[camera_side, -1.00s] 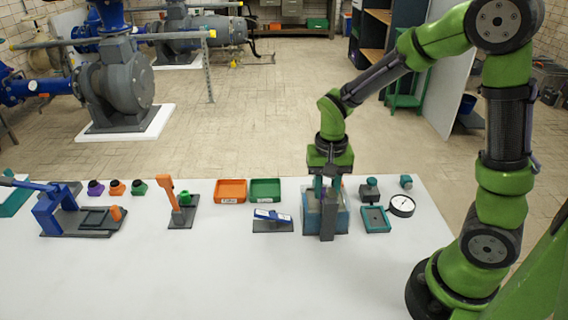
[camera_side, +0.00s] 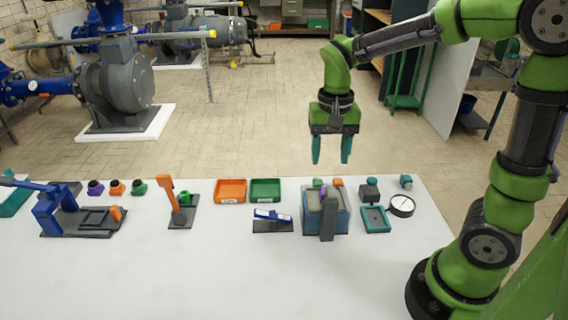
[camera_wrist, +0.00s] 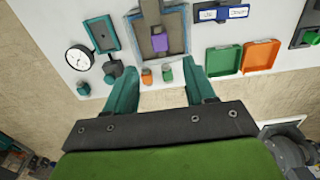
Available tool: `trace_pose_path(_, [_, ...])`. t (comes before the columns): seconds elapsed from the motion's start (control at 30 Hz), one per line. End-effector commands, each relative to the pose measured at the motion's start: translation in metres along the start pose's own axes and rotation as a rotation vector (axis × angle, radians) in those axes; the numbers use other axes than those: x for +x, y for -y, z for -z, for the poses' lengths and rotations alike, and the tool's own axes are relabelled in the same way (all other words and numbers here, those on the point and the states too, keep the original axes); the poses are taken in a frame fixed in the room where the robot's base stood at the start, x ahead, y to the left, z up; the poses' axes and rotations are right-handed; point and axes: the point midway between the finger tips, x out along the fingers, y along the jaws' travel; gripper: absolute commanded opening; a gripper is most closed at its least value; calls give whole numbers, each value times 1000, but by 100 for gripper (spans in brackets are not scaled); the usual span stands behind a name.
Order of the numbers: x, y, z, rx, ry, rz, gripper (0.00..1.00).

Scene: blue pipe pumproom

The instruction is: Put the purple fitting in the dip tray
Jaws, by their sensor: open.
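The dip tray seems to be the blue, grey-lined open box (camera_side: 341,222) on the table, with a grey upright at its front. In the wrist view, the purple fitting (camera_wrist: 170,43) shows within the outline of this box (camera_wrist: 146,46). In the side view, a small purple patch (camera_side: 317,182) shows at the box's back rim. How deep it sits cannot be told. My gripper (camera_side: 331,161) is open and empty, well above and behind the box, with its two teal fingers apart. It also shows in the wrist view (camera_wrist: 163,88).
An orange fitting (camera_wrist: 146,77) and a green fitting (camera_wrist: 167,74) stand behind the box near the table edge. Orange (camera_side: 230,190) and green (camera_side: 265,190) trays lie to its left. A gauge (camera_side: 402,205) and a teal-framed tray (camera_side: 375,220) lie right. The front table is clear.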

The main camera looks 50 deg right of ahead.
Motion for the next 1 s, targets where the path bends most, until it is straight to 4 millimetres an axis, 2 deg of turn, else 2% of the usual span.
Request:
trace_pose_path(0.1, [-17,0,1,-1,-2,1,55])
trace_pose_path(0.27, [-29,-1,-4,-16,-9,22,55])
trace_pose_path(0.37, [-40,-5,-17,-69,-44,94,55])
trace_pose_path(0.53, [-58,-16,-54,-223,-174,282,55])
trace_pose_path(0.73, [-66,-26,-87,-363,-351,438,55])
trace_pose_path(1.0, [-66,-30,-99,-418,-438,490,55])
